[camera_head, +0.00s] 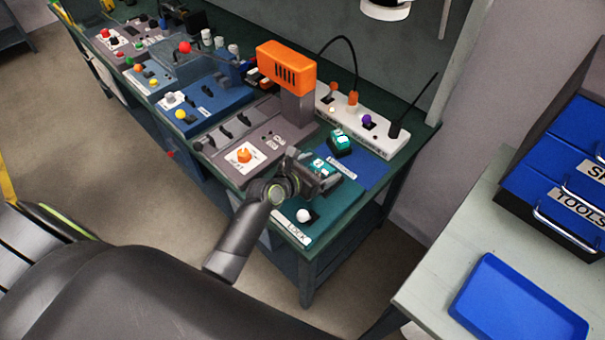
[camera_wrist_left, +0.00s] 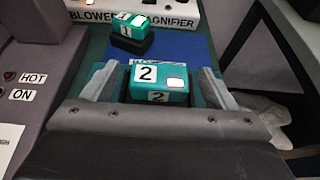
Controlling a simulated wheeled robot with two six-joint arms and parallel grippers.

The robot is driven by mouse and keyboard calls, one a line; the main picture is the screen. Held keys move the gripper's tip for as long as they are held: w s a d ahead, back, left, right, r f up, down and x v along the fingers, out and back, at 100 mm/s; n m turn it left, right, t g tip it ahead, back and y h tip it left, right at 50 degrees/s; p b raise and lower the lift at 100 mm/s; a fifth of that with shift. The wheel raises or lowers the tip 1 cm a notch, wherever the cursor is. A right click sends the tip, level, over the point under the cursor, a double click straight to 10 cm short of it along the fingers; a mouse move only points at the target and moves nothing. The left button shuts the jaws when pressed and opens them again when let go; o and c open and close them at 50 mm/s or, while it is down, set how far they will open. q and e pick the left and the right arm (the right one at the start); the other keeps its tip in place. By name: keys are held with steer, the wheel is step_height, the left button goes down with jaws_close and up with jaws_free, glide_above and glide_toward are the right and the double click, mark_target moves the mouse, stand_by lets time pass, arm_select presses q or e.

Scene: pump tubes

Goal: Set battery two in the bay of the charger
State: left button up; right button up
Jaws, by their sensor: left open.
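Battery one (camera_wrist_left: 126,26), also teal, stands on a black block (camera_wrist_left: 131,45) on a blue mat beyond. The charger cannot be clearly told apart. My right gripper is not in view.
A white power strip (camera_head: 360,128) with plugs and switches runs along the back. An orange-headed device (camera_head: 286,68) and a grey panel (camera_head: 245,150) with an orange knob are to the left. A white knob (camera_head: 304,215) is close in front. The blue mat (camera_head: 368,171) has bare room.

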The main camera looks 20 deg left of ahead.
arm_select(q)
steer(key=v, duration=0.7)
steer(key=shift+s+a+r, duration=0.15)
steer(key=shift+s+r, duration=0.05)
steer(key=shift+s, duration=0.15)
